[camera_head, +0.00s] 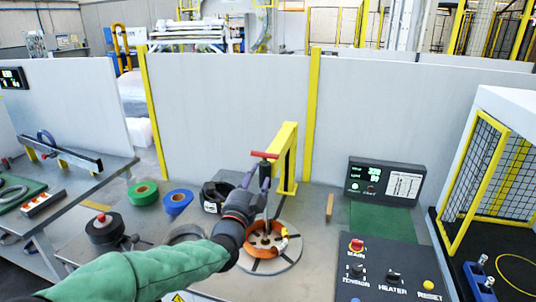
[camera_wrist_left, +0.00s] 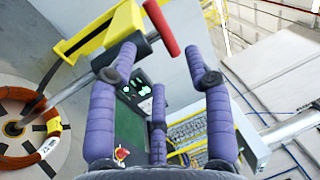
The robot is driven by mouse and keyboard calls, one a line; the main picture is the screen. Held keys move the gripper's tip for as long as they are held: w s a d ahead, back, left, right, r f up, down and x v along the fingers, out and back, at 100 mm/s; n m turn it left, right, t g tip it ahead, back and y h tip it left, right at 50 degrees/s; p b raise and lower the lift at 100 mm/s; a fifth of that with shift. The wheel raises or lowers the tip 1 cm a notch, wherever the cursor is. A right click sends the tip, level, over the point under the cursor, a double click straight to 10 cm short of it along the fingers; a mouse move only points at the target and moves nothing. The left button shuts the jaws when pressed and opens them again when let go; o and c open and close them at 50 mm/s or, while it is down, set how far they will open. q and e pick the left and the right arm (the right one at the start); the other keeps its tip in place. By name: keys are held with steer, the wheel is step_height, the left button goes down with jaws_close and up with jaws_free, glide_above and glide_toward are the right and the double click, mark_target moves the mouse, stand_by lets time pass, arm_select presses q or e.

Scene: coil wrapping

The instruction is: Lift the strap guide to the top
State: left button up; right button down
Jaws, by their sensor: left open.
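The strap guide appears to be the red-handled part (camera_head: 265,155) at the front end of the yellow arm (camera_head: 289,150), with a grey rod running down towards the coil. The red handle also shows in the left wrist view (camera_wrist_left: 162,28), at the top. My left gripper (camera_head: 260,174) is open just below the handle, with its fingers spread near the rod. The left wrist view shows its purple fingers (camera_wrist_left: 165,70) apart, with nothing clearly held; contact cannot be told. The orange coil (camera_head: 266,240) lies on the round turntable (camera_head: 285,258) below. My right gripper is out of view.
A control panel (camera_head: 390,270) and a display box (camera_head: 385,181) stand at the right. Green (camera_head: 143,193) and blue (camera_head: 177,202) tape rolls and a black roll (camera_head: 216,194) lie left of the yellow post. Grey partition walls (camera_head: 230,110) close off the back.

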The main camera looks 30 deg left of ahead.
mark_target(265, 158)
arm_select(q)
steer(key=b+x, duration=0.1)
steer(key=x, duration=0.9)
steer(key=shift+r, duration=0.1)
jaws_close()
